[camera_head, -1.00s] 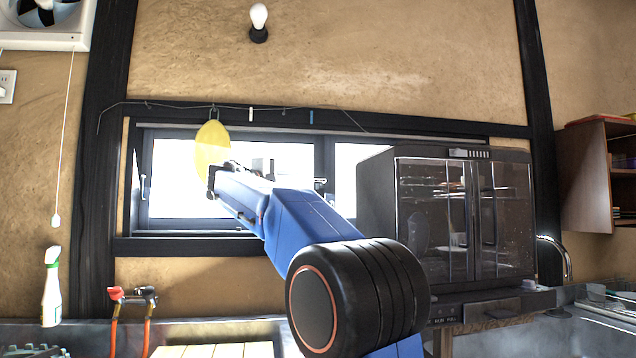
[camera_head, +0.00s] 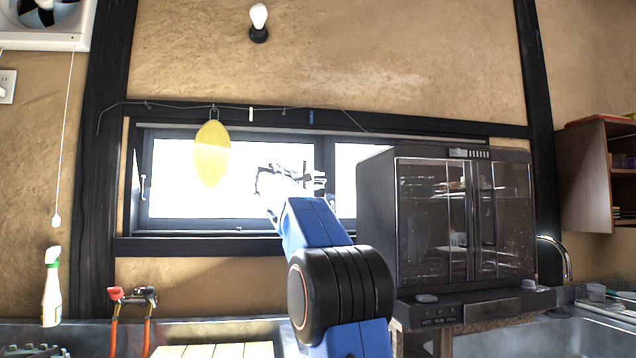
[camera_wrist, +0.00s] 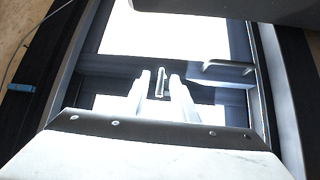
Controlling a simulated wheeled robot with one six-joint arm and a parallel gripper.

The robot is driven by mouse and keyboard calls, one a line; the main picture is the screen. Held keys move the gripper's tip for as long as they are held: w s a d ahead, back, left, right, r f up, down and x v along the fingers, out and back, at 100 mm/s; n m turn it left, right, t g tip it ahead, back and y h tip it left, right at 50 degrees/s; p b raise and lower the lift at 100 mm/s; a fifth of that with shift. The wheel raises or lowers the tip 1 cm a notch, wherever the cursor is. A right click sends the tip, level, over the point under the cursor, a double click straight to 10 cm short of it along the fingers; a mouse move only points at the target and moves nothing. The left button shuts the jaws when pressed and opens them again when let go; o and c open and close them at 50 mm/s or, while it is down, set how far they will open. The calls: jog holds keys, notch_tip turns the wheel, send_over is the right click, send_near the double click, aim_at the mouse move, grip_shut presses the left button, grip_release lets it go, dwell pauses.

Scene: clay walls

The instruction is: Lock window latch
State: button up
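The window (camera_head: 190,232) has a dark frame and bright panes. In the wrist view, my gripper (camera_wrist: 158,90) points at the window's dark centre bar (camera_wrist: 110,66). Its pale fingers are apart, with a gap between them. A thin light upright piece (camera_wrist: 161,82), perhaps the latch lever, shows in that gap; I cannot tell whether the fingers touch it.
A dark glass-doored cabinet appliance (camera_head: 440,225) stands close on the right. A yellow oval (camera_head: 212,155) hangs from a wire before the window's left part. Another handle (camera_head: 143,187) is at the left frame. A spray bottle (camera_head: 51,288) stands at lower left.

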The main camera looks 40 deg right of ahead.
jog(key=shift+d, duration=0.2)
grip_shut()
jog(key=shift+r, duration=0.1)
jog(key=shift+w+r+n+y, duration=0.1)
jog(key=shift+r+n+y, duration=0.15)
jog(key=shift+n+y, duration=0.15)
jog(key=shift+w+d+r+n+g+y, duration=0.15)
jog(key=shift+r+n+y, duration=0.2)
jog(key=shift+n+y, duration=0.15)
jog(key=shift+w+d+r+n+g+y, duration=0.1)
jog(key=shift+w+r+n+g+y, duration=0.05)
jog(key=shift+r+n+y, duration=0.3)
jog(key=shift+f, duration=0.1)
